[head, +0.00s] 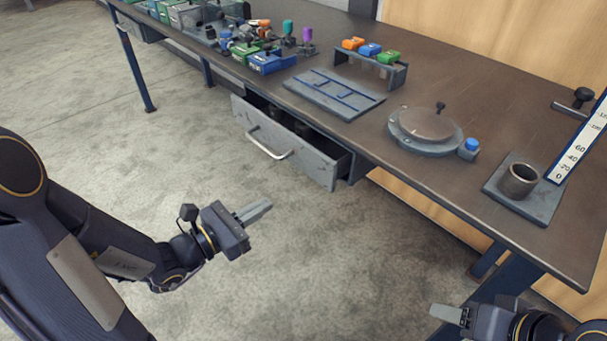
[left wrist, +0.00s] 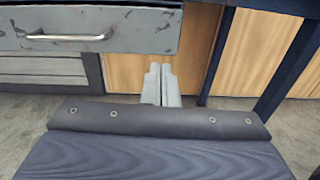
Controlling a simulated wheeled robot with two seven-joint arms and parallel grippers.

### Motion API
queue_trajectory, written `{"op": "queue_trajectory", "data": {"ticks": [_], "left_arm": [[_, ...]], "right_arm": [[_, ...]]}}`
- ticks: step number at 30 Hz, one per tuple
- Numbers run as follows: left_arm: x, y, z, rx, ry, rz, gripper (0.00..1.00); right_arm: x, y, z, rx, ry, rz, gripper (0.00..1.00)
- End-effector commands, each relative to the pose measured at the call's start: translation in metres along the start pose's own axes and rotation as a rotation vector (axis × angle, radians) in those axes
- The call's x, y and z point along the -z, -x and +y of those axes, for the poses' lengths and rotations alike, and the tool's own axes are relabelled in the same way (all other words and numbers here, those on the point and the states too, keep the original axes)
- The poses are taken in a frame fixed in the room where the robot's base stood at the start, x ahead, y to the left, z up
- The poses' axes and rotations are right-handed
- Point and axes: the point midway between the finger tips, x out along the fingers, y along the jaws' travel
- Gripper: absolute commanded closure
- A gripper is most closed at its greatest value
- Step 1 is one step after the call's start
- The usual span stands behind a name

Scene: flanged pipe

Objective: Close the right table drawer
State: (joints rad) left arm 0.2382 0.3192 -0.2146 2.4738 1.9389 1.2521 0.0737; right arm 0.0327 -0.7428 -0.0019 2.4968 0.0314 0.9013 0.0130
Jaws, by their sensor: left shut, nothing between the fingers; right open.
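The grey drawer (head: 290,146) under the table stands pulled open, with its front away from the table edge and dark contents partly visible inside. Its metal handle (head: 268,145) is on the front face. In the left wrist view the drawer front (left wrist: 130,28) and its handle (left wrist: 66,37) show at the upper left. My left gripper (head: 262,210) is shut and empty, in front of and below the drawer, apart from it. Its fingers (left wrist: 162,84) point toward the area just below the drawer's right end. My right gripper (head: 448,314) is at the lower right, open, away from the drawer.
The table top (head: 470,120) carries a blue-grey tray (head: 334,93), a round flange plate (head: 424,128), a pipe stub on a square base (head: 522,190) and a rack with coloured caps (head: 372,65). A blue table leg (head: 136,65) stands at left. The floor before the drawer is clear.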

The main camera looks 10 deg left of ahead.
Motion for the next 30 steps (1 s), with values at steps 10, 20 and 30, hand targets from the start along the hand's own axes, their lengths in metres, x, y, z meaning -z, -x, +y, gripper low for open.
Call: {"op": "queue_trajectory", "data": {"ticks": [10, 20, 30], "left_arm": [[0.001, -0.032, 0.004, -0.038, 0.02, -0.014, 1.0], [0.0, -0.102, 0.007, -0.039, 0.02, -0.013, 1.0], [-0.002, -0.135, 0.01, -0.042, 0.021, -0.012, 1.0]], "right_arm": [[-0.003, -0.006, 0.003, 0.0, 0.0, 0.001, 0.38], [-0.007, -0.015, 0.007, 0.0, 0.0, 0.001, 0.38], [-0.009, -0.019, 0.009, 0.0, 0.0, 0.0, 0.38]]}}
